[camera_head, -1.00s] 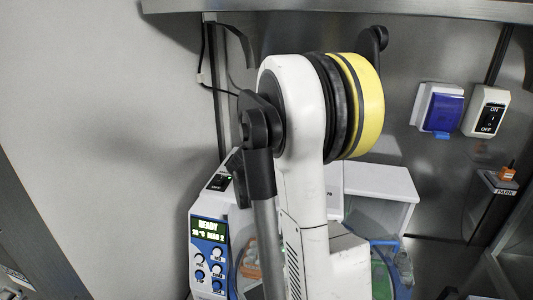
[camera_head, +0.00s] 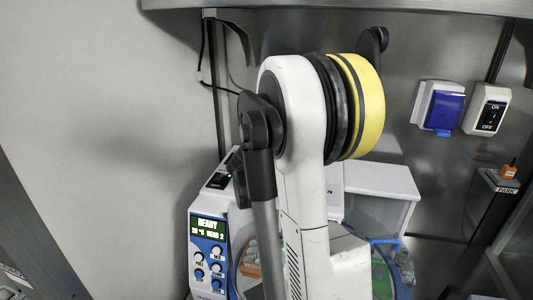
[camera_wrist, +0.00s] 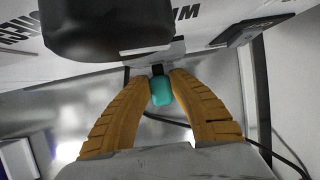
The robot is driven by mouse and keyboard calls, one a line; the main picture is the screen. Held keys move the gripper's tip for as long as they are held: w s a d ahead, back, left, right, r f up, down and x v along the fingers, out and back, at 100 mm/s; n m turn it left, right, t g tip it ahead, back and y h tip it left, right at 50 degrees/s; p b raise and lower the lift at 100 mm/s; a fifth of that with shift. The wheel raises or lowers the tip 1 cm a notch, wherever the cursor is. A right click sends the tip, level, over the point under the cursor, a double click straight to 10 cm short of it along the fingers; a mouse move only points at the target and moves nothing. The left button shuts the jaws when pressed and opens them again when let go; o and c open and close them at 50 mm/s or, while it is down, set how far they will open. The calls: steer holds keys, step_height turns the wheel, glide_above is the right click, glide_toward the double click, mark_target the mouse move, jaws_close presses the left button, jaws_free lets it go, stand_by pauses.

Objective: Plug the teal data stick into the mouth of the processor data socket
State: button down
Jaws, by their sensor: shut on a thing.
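In the wrist view the teal data stick (camera_wrist: 161,92) is held between the two orange-brown fingers of my gripper (camera_wrist: 160,84). Its small dark end (camera_wrist: 157,70) points up the picture, toward a white lettered surface (camera_wrist: 200,25). I cannot tell whether this end touches or enters anything. A large black rounded body hides part of that surface, and I cannot make out the socket mouth clearly. In the head view the white processor (camera_head: 208,252) with a lit READY display stands behind my arm. My arm hides my gripper, the stick and any socket there.
A dark recessed plate (camera_wrist: 247,32) is on the white surface at the right of the wrist view, with a black cable (camera_wrist: 165,120) below. In the head view a blue-covered wall socket (camera_head: 443,110) and an ON/OFF switch (camera_head: 488,110) are at the right.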

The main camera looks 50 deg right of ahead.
steer(key=shift+f+b, duration=0.7)
steer(key=shift+f, duration=0.15)
steer(key=c, duration=1.2)
jaws_free()
steer(key=shift+o, duration=0.2)
steer(key=shift+s+a, duration=0.1)
steer(key=shift+a, duration=0.05)
steer(key=v, duration=1.2)
steer(key=shift+s, duration=0.1)
